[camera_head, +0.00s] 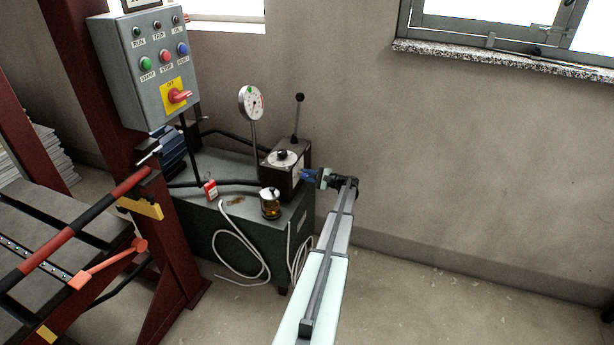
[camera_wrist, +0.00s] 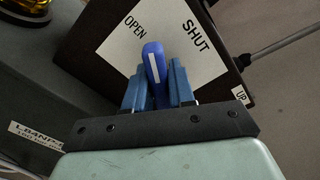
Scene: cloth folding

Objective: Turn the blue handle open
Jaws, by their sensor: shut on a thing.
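The blue handle (camera_wrist: 153,62), with a white stripe, is on the white plate (camera_wrist: 192,70) of a black box. The plate reads OPEN at its left and SHUT at its right in the wrist view. The handle's tip points up between the two words, nearer OPEN. My gripper (camera_wrist: 157,88) has its blue fingers on either side of the handle and is shut on it. In the head view my gripper (camera_head: 314,176) reaches the right face of the black box (camera_head: 284,174); the handle is small and mostly hidden there.
The black box stands on a grey tank (camera_head: 235,246). A dial gauge (camera_head: 251,103) and a black-knobbed lever (camera_head: 297,118) rise by it. An amber jar (camera_head: 270,204) and a red tag (camera_head: 210,190) are on the left. The floor at right is clear.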

